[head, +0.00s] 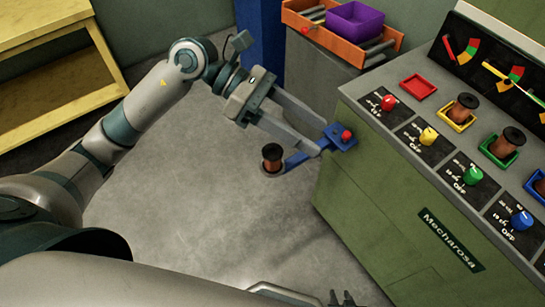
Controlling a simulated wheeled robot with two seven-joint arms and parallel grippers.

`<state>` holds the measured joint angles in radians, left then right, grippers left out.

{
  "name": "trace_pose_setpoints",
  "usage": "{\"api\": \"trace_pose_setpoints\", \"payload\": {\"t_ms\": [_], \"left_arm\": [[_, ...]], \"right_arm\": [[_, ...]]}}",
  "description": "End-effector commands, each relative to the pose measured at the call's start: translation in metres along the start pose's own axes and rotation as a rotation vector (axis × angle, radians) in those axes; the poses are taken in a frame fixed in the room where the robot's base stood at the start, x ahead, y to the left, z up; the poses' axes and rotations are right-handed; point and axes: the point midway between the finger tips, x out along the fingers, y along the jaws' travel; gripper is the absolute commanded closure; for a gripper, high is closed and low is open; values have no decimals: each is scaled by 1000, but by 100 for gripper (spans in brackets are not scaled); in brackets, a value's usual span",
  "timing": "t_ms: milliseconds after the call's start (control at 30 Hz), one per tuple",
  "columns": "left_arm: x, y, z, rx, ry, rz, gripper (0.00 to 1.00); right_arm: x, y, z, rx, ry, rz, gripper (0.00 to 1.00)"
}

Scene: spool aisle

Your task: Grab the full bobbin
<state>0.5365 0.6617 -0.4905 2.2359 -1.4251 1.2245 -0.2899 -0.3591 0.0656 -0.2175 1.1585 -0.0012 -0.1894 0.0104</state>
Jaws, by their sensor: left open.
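A bobbin (272,157) with dark ends and reddish-brown winding stands upright on the end of a blue arm (296,160) that reaches out from the green machine. My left gripper (322,140) is open, with its fingers pointing at the blue bracket (335,134) with a red button. The bobbin is to the left of the fingertips, not between them. Similar wound bobbins sit in the yellow tray (447,117) and the green tray (486,153) on the machine. Part of my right gripper (342,299) shows at the bottom edge; its jaw state is unclear.
The green machine (385,215) fills the right side, with coloured knobs and gauges. The red tray (418,87) is empty. A purple bin (355,22) stands in an orange tray behind. A yellow shelf (50,40) is at upper left. Grey floor (215,225) is clear.

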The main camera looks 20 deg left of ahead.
Motion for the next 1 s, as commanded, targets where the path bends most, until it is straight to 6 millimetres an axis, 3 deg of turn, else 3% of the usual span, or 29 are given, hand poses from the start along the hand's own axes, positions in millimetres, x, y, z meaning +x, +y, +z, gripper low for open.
{"api": "trace_pose_setpoints", "payload": {"t_ms": [100, 200, 433, 600, 1000], "left_arm": [[-29, 28, -38, 80, 262, 92, 43], [-59, 48, -63, 115, 451, 160, 43], [-111, 71, -90, 130, 698, 254, 43], [-119, 73, -93, 129, 731, 265, 43], [-113, 74, -98, 126, 727, 261, 43]], "right_arm": [[0, 0, 0, 0, 0, 0, 69], [0, 0, 0, 0, 0, 0, 69], [0, 0, 0, 0, 0, 0, 69], [0, 0, 0, 0, -1, 0, 69], [-2, 0, -3, -1, 9, 0, 69]]}}
